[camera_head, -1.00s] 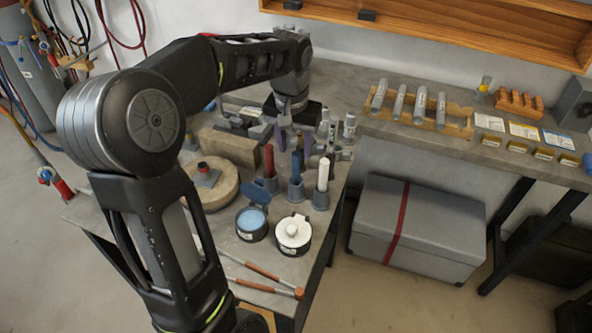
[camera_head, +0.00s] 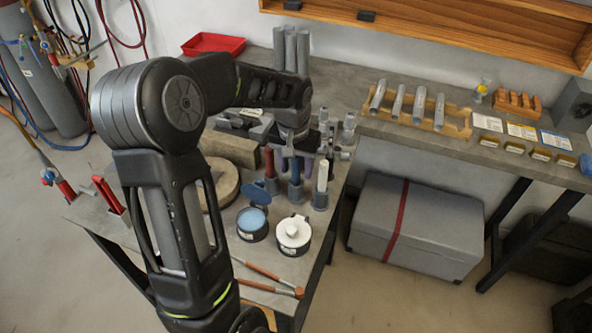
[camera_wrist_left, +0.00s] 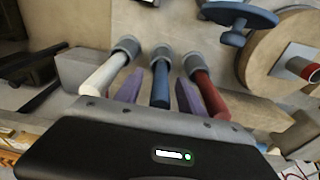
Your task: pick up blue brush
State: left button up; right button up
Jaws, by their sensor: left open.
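The blue brush (camera_head: 296,171) stands upright in a grey holder between a red-handled brush (camera_head: 269,163) and a white-handled one (camera_head: 322,174). In the left wrist view the blue brush (camera_wrist_left: 160,82) is in the middle, with the white handle (camera_wrist_left: 103,73) to its left and the red handle (camera_wrist_left: 210,94) to its right. My left gripper (camera_head: 296,160) is over the blue brush, pointing down. Its purple fingers (camera_wrist_left: 159,94) are open, one on each side of the blue handle. Whether they touch it I cannot tell. My right gripper is not in view.
A blue tin (camera_head: 252,222) with its lid up and a white tin (camera_head: 293,234) stand in front of the holders. Brushes with orange-brown handles (camera_head: 268,287) lie near the front edge. A round wooden block (camera_head: 222,184) is to the left.

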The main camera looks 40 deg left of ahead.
pick_arm(q)
jog(key=shift+f, duration=0.25)
jog(key=shift+c, duration=0.3)
grip_shut()
dwell(0.4)
